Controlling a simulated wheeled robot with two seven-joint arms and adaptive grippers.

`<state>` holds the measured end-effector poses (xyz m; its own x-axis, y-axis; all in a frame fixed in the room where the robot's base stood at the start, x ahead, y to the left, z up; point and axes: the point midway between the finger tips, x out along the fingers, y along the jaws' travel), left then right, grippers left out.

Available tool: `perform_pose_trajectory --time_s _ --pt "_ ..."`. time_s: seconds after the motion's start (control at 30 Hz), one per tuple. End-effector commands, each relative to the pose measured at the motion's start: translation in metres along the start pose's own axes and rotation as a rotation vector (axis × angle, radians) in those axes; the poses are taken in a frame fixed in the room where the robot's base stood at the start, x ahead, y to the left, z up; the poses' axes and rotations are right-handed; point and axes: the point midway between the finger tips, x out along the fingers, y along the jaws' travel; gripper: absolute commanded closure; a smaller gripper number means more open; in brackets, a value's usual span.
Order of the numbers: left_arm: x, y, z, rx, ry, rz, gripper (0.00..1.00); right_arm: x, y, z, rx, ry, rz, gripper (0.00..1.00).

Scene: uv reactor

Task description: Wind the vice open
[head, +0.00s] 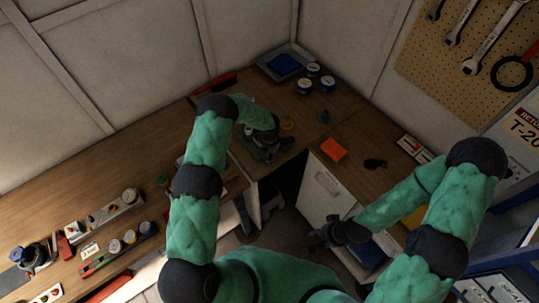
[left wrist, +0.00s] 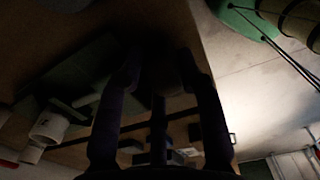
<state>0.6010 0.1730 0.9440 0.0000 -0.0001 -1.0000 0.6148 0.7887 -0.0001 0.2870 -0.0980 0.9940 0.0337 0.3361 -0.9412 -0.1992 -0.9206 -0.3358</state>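The green vice (head: 265,152) is on the wooden bench near the inner corner in the head view, partly covered by my left gripper. My left gripper (head: 279,146) is right at the vice. In the left wrist view, dark green metal (left wrist: 85,72) lies beside the dark fingers of my left gripper (left wrist: 163,62). The fingertips stand apart. The space between them is too dark to tell whether they hold anything. The vice's handle cannot be made out. My right gripper (head: 322,238) hangs low in front of the white cabinet, away from the vice, its fingers too small to read.
Several small round tins (head: 305,86) and a tray with a blue inside (head: 268,70) stand in the back corner. Holders with tins and tools crowd the left bench. A pegboard (head: 450,70) holds wrenches.

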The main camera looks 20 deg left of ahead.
Motion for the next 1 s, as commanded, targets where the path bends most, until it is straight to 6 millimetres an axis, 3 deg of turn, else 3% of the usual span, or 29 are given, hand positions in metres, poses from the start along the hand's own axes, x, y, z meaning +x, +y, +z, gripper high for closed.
perform_pose_trajectory --time_s 0.47,0.8,1.0 --pt "0.000 0.000 -0.004 -0.001 -0.155 -0.003 0.96 -0.009 -0.003 0.000 0.000 0.000 0.000 0.60" --pt "-0.001 0.000 -0.007 -0.001 -0.355 -0.002 0.96 -0.035 -0.013 0.001 0.000 0.000 0.000 0.60" --pt "0.002 0.001 -0.008 -0.001 -0.455 0.002 0.96 -0.040 -0.014 0.002 0.000 0.000 0.000 0.60"
